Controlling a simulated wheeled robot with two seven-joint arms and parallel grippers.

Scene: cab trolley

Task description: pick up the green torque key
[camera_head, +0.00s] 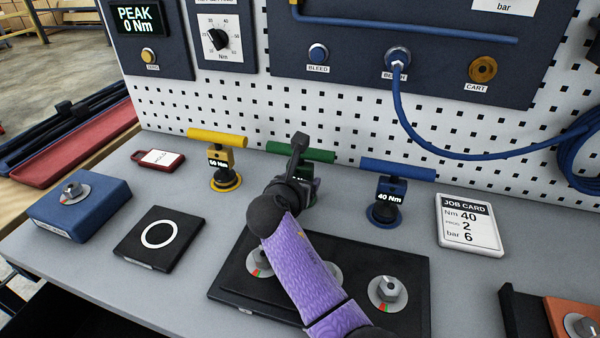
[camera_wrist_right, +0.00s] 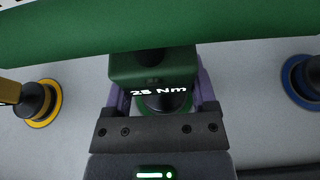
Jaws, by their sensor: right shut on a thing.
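The green torque key (camera_head: 320,155) stands in the middle of the row, with its bar running left to right in front of the pegboard. In the right wrist view its green bar (camera_wrist_right: 100,35) crosses the top, above a block marked 25 Nm. My right gripper (camera_head: 300,178) is shut on the block, with one purple finger on each side in the right wrist view (camera_wrist_right: 160,90). My arm and gripper hide much of the key's body and base in the head view. I cannot tell whether its base is clear of the bench. My left gripper is not in view.
A yellow 60 Nm key (camera_head: 218,137) stands to the left and a blue 40 Nm key (camera_head: 398,170) to the right. A black plate (camera_head: 415,265) with nuts lies under my forearm. A job card (camera_head: 470,225) sits at right. The pegboard (camera_head: 200,115) closes off the back.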

